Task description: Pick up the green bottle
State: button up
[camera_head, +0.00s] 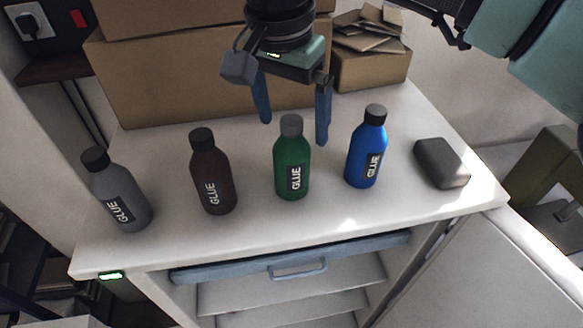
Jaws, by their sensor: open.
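The green bottle (292,165) stands upright on the white cabinet top, with a grey cap and a dark label reading GLUE. My gripper (294,132) is open, with its two blue fingers pointing down. In the picture the fingertips lie on either side of the bottle's cap, with the cap showing in front of the gap between them. The fingers seem to be behind and above the bottle, and I see no contact. The exact depth between them is hard to tell.
A blue bottle (366,150) stands close on the right, with a dark grey block (441,163) beyond it. A brown bottle (212,174) and a grey bottle (117,191) stand on the left. Cardboard boxes (180,75) fill the back. The white top's (260,232) front strip is clear.

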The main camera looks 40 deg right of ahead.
aim_at(293, 143)
notch_tip(293, 143, down, 5)
jog(key=b, duration=0.3)
jog(key=shift+d+f+b, duration=0.15)
jog(key=shift+f+b, duration=0.05)
jog(key=shift+b, duration=0.15)
jog(key=shift+r, duration=0.15)
grip_shut()
